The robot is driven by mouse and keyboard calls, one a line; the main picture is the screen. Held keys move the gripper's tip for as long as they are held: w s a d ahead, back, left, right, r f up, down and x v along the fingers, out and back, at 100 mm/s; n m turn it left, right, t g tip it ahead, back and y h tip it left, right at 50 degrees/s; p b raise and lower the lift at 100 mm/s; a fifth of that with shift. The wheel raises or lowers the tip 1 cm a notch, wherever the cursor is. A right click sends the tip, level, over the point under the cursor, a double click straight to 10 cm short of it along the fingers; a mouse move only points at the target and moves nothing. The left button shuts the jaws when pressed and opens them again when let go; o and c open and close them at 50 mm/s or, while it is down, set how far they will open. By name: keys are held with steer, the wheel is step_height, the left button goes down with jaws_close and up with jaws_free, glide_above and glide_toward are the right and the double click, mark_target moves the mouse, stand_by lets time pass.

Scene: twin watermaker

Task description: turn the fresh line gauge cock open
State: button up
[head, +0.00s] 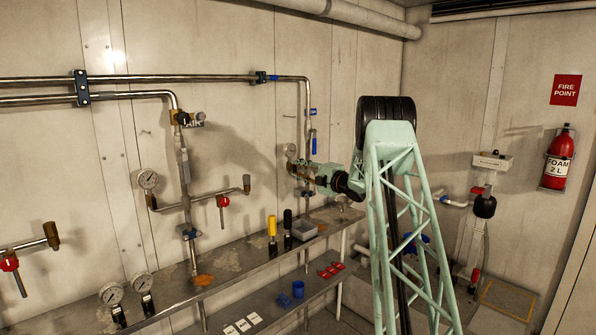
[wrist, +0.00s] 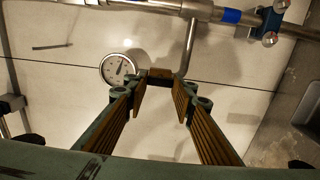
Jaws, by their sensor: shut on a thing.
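The blue-banded line, which I take as the fresh line, comes down the wall on the right of the rack in the head view. Its gauge (head: 291,150) shows just left of my gripper (head: 312,177). The same round white gauge (wrist: 117,68) is clear in the wrist view, left of the fingertips. My gripper also shows in the wrist view (wrist: 160,92), its ribbed fingers either side of a small brownish piece (wrist: 160,77) beside the gauge, which I take as the gauge cock. My gripper is shut on it. Fingers hide part of the cock, so its angle is unclear.
A blue lever (head: 314,142) hangs on the pipe just above my gripper. A bench (head: 240,266) below carries yellow (head: 272,226) and black (head: 288,220) handled tools. Another gauge (head: 148,180) and a red-handled valve (head: 222,202) are to the left. A pipe with a blue band (wrist: 231,15) crosses the wrist view's top.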

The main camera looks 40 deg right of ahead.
stand_by(0.4)
steer(key=o, duration=0.9)
steer(key=shift+s, duration=0.15)
steer(key=shift+s+d, duration=0.15)
steer(key=shift+s, duration=2.8)
steer(key=shift+s+d, duration=0.15)
steer(key=shift+s, duration=2.75)
steer(key=shift+r, duration=0.1)
